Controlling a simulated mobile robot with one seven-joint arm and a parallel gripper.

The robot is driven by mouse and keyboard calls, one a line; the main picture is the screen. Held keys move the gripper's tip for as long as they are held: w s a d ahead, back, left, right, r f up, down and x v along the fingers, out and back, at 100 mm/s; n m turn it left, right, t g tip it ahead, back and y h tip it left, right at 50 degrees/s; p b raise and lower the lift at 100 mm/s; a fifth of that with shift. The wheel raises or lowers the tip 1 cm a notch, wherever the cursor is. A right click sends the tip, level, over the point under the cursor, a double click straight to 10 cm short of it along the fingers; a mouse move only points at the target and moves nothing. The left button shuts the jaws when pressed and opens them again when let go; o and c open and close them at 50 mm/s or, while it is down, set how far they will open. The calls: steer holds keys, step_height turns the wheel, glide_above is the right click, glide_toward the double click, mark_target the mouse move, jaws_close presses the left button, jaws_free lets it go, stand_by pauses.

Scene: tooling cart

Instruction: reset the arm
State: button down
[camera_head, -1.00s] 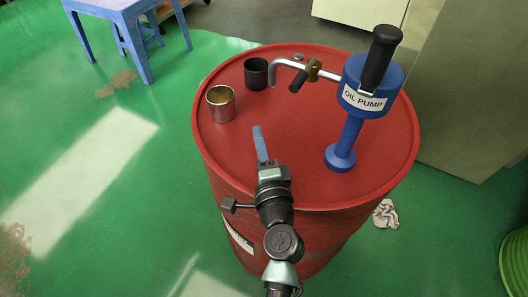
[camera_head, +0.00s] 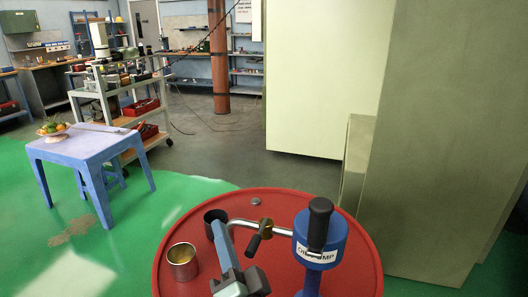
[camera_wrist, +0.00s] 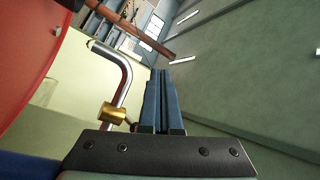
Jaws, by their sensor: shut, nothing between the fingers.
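My gripper (camera_head: 219,228) is raised over the red drum (camera_head: 160,280) at the bottom of the head view. Its two blue fingers lie shut together with nothing between them; they also show in the wrist view (camera_wrist: 161,80), pointing up the picture. The bent metal spout of the blue oil pump (camera_head: 322,240) is just right of the fingertips. The spout (camera_wrist: 124,78) and its brass fitting (camera_wrist: 113,112) show left of the fingers in the wrist view.
A metal cup (camera_head: 182,264) stands on the drum, left of my gripper. A blue table (camera_head: 75,148) with a fruit bowl (camera_head: 52,130) and a tool cart (camera_head: 118,96) stand behind. Large cabinets (camera_head: 440,130) close off the right. Green floor is open at left.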

steer(key=s+d+r+n+t+h+p, duration=0.2)
steer(key=s+r+t, duration=0.1)
steer(key=r, duration=1.1)
steer(key=s+d+r+n+t+h+p, duration=0.2)
steer(key=s+r, duration=0.4)
steer(key=r, duration=0.9)
steer(key=s+d+r+n+t+h+p, duration=0.3)
steer(key=s+r, duration=0.1)
steer(key=r, duration=1)
steer(key=shift+s+r+n+t, duration=0.2)
steer(key=shift+r+n+t, duration=0.1)
steer(key=shift+r+t, duration=0.1)
